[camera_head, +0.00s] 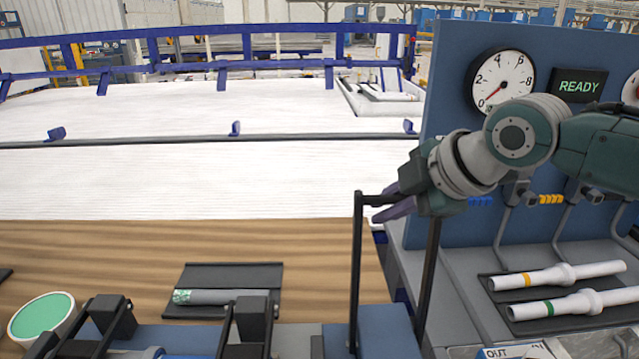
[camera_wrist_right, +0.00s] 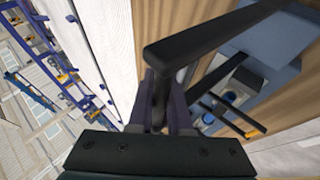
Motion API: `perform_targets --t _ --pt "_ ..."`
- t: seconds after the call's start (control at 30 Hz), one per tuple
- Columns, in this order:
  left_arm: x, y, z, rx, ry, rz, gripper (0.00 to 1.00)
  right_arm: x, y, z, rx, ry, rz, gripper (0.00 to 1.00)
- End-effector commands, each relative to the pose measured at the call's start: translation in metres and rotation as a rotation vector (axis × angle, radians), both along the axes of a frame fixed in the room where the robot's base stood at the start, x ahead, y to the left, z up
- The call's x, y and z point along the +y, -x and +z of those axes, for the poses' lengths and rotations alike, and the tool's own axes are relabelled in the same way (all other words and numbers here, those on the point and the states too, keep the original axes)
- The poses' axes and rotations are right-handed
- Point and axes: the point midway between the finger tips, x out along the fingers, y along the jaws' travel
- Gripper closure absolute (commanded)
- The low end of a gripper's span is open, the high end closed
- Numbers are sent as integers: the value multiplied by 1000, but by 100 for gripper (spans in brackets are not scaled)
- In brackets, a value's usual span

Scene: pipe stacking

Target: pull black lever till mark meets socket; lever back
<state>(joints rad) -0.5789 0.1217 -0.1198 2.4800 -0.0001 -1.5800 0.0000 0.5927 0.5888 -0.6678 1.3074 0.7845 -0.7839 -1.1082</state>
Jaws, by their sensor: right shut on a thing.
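The black lever (camera_head: 357,265) stands upright on the blue machine (camera_head: 385,325), with two dark posts and a crossbar on top. My right gripper (camera_head: 390,208) is shut on the lever's crossbar at its top. In the right wrist view the purple fingers of my right gripper (camera_wrist_right: 168,105) close around the black lever (camera_wrist_right: 220,32). Black clamps (camera_head: 112,318) stand on the machine at the lower left, and a small part of a pipe (camera_head: 150,353) shows between them. The mark and the socket cannot be made out. My left gripper is not in view.
A grey pipe with a green-patterned end (camera_head: 215,297) lies on a black mat (camera_head: 232,275). A green-topped round pot (camera_head: 42,315) is at left. Banded white pipes (camera_head: 560,275) lie at right before the blue panel (camera_head: 450,100), which has a gauge (camera_head: 500,80) and a READY display (camera_head: 578,86).

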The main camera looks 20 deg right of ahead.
Motion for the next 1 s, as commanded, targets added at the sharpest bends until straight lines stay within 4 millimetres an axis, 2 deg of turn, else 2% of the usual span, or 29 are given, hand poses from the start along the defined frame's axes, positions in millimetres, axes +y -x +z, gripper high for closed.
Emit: perform_targets --t 0.03,0.37,0.4,0.63,1.0 --pt "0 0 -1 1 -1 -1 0 0 3 -6 14 3 1 100" --pt "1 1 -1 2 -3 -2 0 0 5 -8 19 4 1 100" --pt "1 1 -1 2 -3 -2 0 0 5 -8 20 4 2 79" --pt "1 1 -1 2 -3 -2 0 0 4 -6 15 3 2 53" --pt "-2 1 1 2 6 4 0 -2 5 1 7 2 0 53"
